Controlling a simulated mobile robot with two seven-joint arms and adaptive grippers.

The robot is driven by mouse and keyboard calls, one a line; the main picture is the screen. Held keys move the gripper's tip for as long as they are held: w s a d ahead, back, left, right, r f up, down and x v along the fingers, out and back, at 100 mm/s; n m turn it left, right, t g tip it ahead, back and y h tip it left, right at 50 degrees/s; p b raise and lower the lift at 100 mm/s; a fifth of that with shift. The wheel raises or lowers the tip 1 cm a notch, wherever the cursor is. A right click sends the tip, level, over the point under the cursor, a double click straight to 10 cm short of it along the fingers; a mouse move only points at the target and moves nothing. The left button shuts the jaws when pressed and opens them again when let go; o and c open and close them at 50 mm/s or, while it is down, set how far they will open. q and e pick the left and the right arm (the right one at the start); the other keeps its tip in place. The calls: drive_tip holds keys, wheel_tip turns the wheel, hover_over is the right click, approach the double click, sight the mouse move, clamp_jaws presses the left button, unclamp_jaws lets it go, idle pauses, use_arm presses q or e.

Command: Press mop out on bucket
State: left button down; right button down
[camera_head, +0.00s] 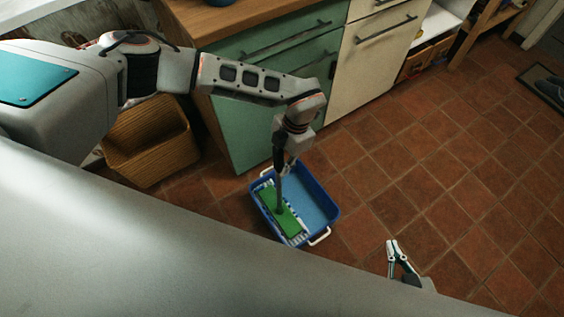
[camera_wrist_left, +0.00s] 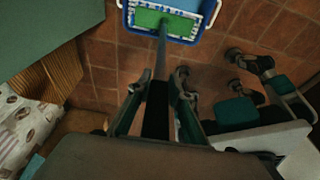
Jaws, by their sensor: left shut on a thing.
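My left gripper (camera_head: 281,167) is shut on the dark mop handle (camera_head: 279,188), which stands nearly upright. The handle also shows between the fingers in the left wrist view (camera_wrist_left: 161,56). The mop's flat green head (camera_head: 276,210), with a blue-and-white fringe, sits over the left part of the blue bucket (camera_head: 331,211). Whether it bears on a grid or the floor of the bucket is hidden. My right gripper (camera_head: 394,243) is empty at the lower right, apart from the bucket; its fingertips look parted in the left wrist view (camera_wrist_left: 234,71).
Green cabinets (camera_head: 243,135) and a cream drawer unit (camera_head: 370,65) stand behind the bucket. A wicker basket (camera_head: 148,140) is at the left. Open tiled floor (camera_head: 440,170) lies to the right. A dark mat (camera_head: 545,85) is at the far right.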

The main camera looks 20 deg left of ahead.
sight(282, 156)
use_arm(q)
drive_tip(key=shift+f, duration=0.15)
use_arm(e)
drive_tip(key=shift+s+f, duration=0.1)
